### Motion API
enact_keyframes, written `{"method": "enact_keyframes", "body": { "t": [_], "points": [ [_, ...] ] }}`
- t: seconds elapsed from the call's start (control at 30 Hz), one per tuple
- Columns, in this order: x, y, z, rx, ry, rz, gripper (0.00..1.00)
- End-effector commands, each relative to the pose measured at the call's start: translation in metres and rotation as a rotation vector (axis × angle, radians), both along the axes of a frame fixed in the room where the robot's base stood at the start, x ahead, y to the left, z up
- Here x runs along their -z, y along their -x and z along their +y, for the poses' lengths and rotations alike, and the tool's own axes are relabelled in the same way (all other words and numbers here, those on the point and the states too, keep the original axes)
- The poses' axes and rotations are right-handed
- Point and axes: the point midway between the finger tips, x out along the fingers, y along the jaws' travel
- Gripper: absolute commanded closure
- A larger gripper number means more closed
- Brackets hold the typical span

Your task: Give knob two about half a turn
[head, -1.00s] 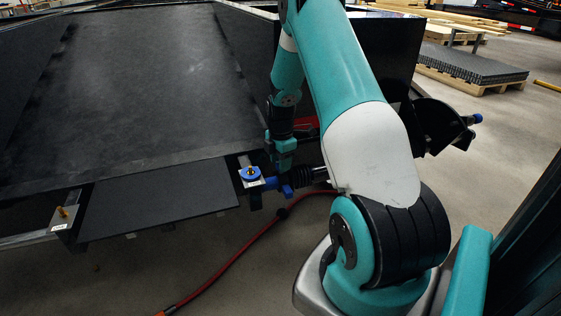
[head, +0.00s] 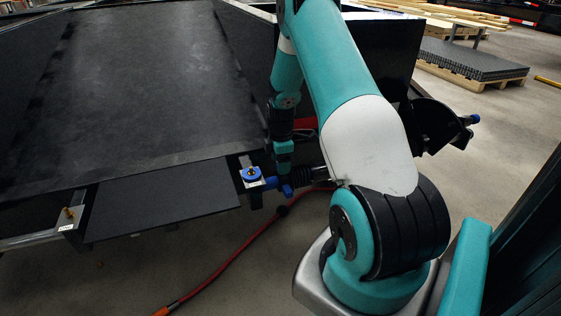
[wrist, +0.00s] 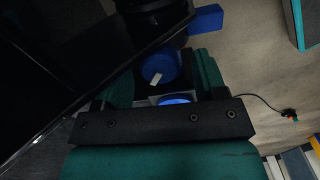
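A blue round knob (head: 251,173) with a brass centre sits on a metal bracket at the front corner of the dark trailer frame in the head view. Beside it are more blue parts, near my gripper (head: 286,178), which points down there. In the wrist view, a blue round knob (wrist: 160,68) with a white mark shows between the two teal fingers of my gripper (wrist: 166,75). The fingers stand apart with dark gaps beside the knob. A second blue round part (wrist: 175,99) shows nearer the camera. I cannot tell which knob is number two.
The dark trailer bed (head: 150,100) fills the left. A bracket with a brass bolt (head: 69,212) is at its front left. A red hose (head: 240,246) crosses the floor below the knob. Pallets (head: 470,60) stand at the back right. Open floor lies on the right.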

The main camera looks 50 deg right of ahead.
Motion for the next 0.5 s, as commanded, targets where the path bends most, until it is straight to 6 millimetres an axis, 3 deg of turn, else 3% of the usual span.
{"method": "enact_keyframes", "body": {
  "t": [0.27, 0.5],
  "points": [
    [-0.007, 0.0, 0.0, -0.001, 0.001, -0.001, 0.35],
    [-0.056, -0.001, 0.0, -0.001, 0.003, -0.004, 0.35]
  ]
}}
